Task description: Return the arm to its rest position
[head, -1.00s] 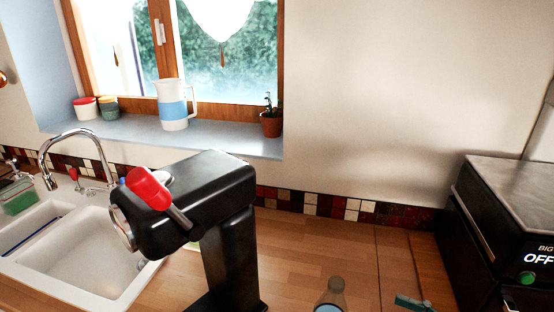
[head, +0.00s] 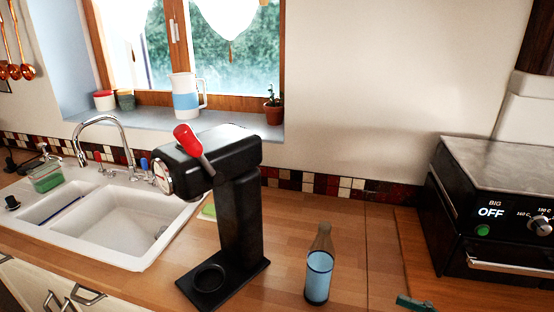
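Neither of my grippers can be made out in the head view, so I cannot see how my arms stand. A small teal piece (head: 415,303) shows at the bottom edge, right of centre. It is too cut off to tell what it is.
A black machine (head: 240,215) with a red handle stands on the wooden counter (head: 345,225). A bottle with a blue label (head: 318,275) stands to its right. A white sink (head: 125,225) is at left and a black oven (head: 470,195) at right. A jug (head: 185,98) stands on the windowsill.

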